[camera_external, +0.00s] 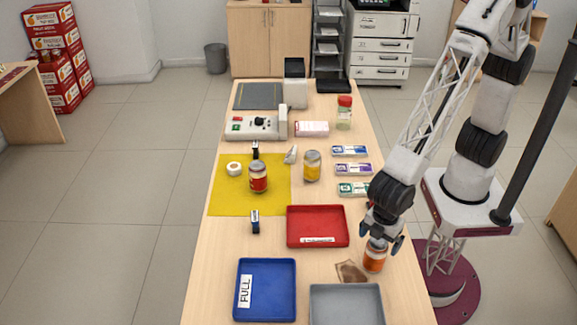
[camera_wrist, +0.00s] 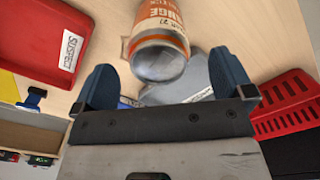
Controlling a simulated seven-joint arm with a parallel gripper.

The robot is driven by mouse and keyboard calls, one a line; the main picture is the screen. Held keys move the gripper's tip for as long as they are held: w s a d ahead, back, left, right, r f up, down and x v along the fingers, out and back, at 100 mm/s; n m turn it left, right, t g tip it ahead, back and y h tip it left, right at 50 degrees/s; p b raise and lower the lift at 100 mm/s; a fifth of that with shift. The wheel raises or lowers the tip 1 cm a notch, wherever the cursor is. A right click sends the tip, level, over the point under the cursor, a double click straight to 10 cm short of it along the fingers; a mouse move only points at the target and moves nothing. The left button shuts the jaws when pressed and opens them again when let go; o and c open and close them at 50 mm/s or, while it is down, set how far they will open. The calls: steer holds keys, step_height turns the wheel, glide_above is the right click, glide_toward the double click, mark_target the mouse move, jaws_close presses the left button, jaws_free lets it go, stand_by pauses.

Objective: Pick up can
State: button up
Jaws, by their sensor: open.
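An orange can (camera_external: 375,260) with a white band stands at the right edge of the table, beside a brown patch. In the wrist view the orange can (camera_wrist: 160,25) shows its lettered label and silver end, ahead of and between my fingers. My gripper (camera_external: 382,240) is open right over the can, and its fingers also show in the wrist view (camera_wrist: 165,85) with gaps at both sides of the can. A yellow-labelled can (camera_external: 312,167) and a red-labelled can (camera_external: 258,178) stand farther back; the red one is on the yellow mat (camera_external: 230,200).
A red tray (camera_external: 318,212), a blue tray (camera_external: 241,307) and a grey tray (camera_external: 318,300) lie left of the can. A brown patch (camera_external: 350,272) lies close to it. Small boxes (camera_external: 352,168) line the table's right side. A red basket (camera_wrist: 285,105) shows in the wrist view.

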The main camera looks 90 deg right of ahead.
steer(key=shift+f, duration=0.15)
steer(key=shift+f, duration=2.5)
steer(key=shift+w, duration=0.1)
steer(key=c, duration=1.2)
